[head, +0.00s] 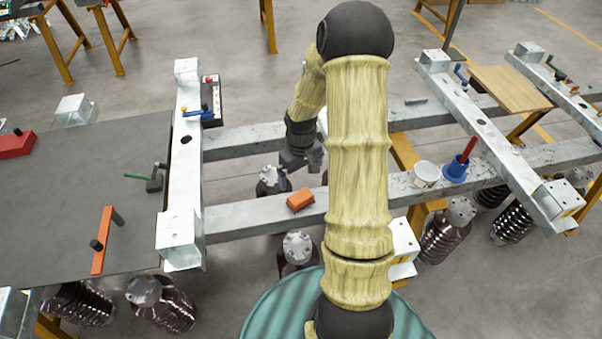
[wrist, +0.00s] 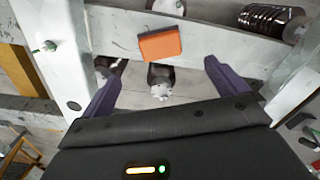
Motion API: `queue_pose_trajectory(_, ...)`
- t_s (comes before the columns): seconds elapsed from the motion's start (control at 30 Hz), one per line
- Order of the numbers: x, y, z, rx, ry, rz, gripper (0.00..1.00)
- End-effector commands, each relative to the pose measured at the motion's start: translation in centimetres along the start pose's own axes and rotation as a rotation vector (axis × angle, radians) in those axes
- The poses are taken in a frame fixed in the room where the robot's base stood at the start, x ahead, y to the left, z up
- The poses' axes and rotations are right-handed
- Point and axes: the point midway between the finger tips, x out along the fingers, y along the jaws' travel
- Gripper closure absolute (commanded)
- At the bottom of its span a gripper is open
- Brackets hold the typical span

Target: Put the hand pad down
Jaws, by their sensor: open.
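The hand pad appears to be the orange block (head: 300,199), which lies on the front grey steel beam (head: 255,219). In the wrist view the orange block (wrist: 160,43) lies on the beam ahead of the fingertips and between their lines. My gripper (head: 302,163) is behind the block in the head view, apart from it. In the wrist view my gripper (wrist: 158,78) has its two purple fingers spread wide with nothing between them. My arm hides part of the beam to the right of the block.
A white crossbeam (head: 183,165) stands left of the block, beside a dark table (head: 90,190) with tools. A white cup (head: 426,174) and a blue cup (head: 455,170) stand on the beam at right. Dark ribbed insulators (head: 447,232) are below the frame. Bare beam lies left of the block.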

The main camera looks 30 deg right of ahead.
Motion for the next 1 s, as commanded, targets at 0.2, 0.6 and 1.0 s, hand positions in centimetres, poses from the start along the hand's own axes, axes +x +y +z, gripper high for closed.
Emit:
queue_pose_trajectory(0.2, -0.5, -0.5, 0.1, -0.001, 0.004, 0.005, 0.02)
queue_pose_trajectory(0.6, -9.1, -8.6, 4.1, 0.034, 0.104, 0.057, 0.02)
queue_pose_trajectory(1.0, -14.0, -14.8, 10.5, 0.109, 0.229, 0.017, 0.02)
